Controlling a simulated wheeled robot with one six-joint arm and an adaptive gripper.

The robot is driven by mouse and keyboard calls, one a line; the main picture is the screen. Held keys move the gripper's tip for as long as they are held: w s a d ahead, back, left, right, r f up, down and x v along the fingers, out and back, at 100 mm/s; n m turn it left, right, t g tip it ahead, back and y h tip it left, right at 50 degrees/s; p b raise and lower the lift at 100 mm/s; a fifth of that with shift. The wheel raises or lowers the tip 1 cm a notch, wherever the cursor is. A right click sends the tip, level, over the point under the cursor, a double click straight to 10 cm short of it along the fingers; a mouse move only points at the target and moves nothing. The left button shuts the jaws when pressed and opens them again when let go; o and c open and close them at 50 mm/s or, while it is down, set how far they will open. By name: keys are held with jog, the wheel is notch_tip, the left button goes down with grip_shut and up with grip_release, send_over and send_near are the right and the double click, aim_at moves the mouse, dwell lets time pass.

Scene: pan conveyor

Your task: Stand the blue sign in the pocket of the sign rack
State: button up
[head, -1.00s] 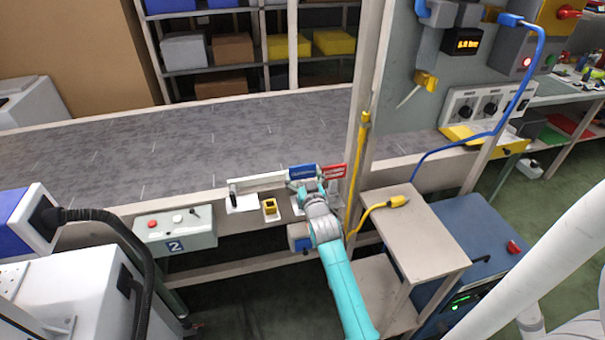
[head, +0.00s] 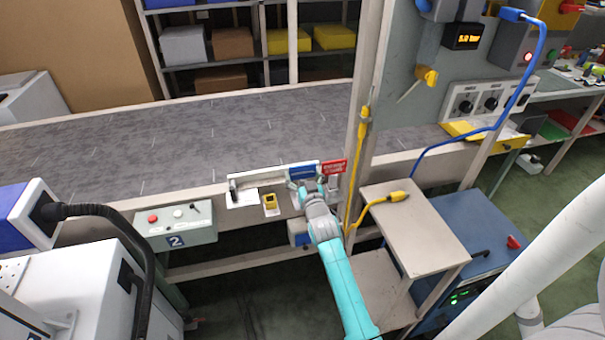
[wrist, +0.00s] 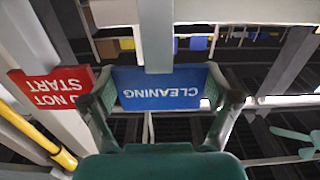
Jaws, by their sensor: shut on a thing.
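The blue sign (head: 303,171) shows at the front edge of the grey conveyor. In the wrist view the blue sign (wrist: 160,88) reads "CLEANING" upside down and sits between both fingers. My gripper (head: 309,187) is shut on it; it also shows in the wrist view (wrist: 162,103). A long pale rail (head: 258,179), which looks like the sign rack, runs left from the sign along the conveyor edge. The red sign (head: 334,167) stands just right of the blue one and also shows in the wrist view (wrist: 52,86). I cannot tell whether the blue sign is in a pocket.
A yellow block (head: 269,202) sits left of my gripper. A control box marked 2 (head: 176,225) is at the left. The conveyor top is clear.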

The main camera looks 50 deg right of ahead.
jog(key=shift+f, duration=0.1)
jog(key=o, duration=1)
jog(key=shift+c, duration=0.2)
jog(key=v, duration=1.2)
